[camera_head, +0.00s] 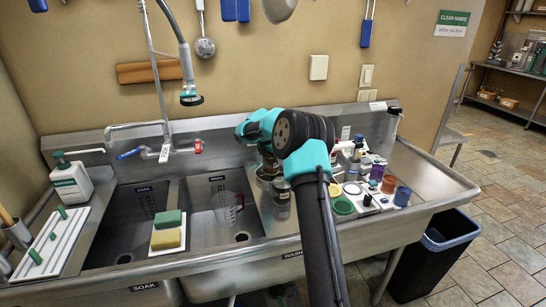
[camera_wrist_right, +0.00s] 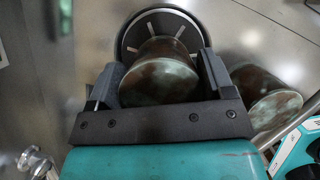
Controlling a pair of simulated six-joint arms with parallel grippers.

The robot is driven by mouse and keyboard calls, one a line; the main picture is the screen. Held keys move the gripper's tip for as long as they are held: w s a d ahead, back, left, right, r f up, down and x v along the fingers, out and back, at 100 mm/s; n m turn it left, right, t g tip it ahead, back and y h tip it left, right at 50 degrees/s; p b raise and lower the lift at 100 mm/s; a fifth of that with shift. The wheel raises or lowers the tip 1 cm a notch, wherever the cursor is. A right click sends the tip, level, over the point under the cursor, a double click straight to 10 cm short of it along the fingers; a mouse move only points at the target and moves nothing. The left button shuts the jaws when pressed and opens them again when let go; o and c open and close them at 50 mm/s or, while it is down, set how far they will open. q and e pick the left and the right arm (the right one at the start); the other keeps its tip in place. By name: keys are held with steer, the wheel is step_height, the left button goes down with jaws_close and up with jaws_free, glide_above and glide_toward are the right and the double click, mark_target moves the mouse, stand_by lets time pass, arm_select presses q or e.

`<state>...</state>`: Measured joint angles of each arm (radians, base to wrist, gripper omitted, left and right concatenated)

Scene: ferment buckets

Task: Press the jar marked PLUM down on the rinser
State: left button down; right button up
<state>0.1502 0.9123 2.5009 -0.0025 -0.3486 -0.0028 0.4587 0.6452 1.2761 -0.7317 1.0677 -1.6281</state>
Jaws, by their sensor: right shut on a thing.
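My right gripper (camera_wrist_right: 160,75) is shut on a jar (camera_wrist_right: 158,86), with one finger on each side. The jar has a mottled brown and green round end facing the wrist camera; no PLUM marking is readable on it. Behind the jar is the rinser (camera_wrist_right: 124,37), a dark round rim with pale spokes, and the jar covers its middle. I cannot tell whether the jar touches it. In the head view my right arm hides most of the gripper. My left gripper is not in view.
A similar jar (camera_wrist_right: 262,98) stands close to the right of the held one; a jar also shows beside my arm in the head view (camera_head: 281,196). A clear jug (camera_head: 226,208) is in the middle basin. Several small containers crowd the right drainboard (camera_head: 432,190).

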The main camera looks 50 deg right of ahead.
steer(key=shift+f, duration=1.1)
stand_by(1.2)
steer(key=shift+w+a+r, duration=0.15)
steer(key=shift+a+r, duration=0.05)
steer(key=shift+a, duration=0.15)
steer(key=w+a+r+m+g+y, duration=0.1)
steer(key=w+a+r+m, duration=0.3)
steer(key=a, duration=0.9)
steer(key=s+a+r+m+g+y, duration=0.15)
steer(key=a+m, duration=0.35)
steer(key=a, duration=0.8)
steer(key=s+a+r+m, duration=0.2)
steer(key=a, duration=0.5)
steer(key=s+a+r+m+y, duration=0.1)
steer(key=s+a+r+m, duration=0.1)
steer(key=a, duration=0.6)
steer(key=s+a+r+m, duration=0.2)
steer(key=a+r+m, duration=0.1)
steer(key=a, duration=0.4)
steer(key=shift+s+a+m+g+y, duration=0.35)
steer(key=shift+m, duration=0.25)
steer(key=shift+d, duration=0.1)
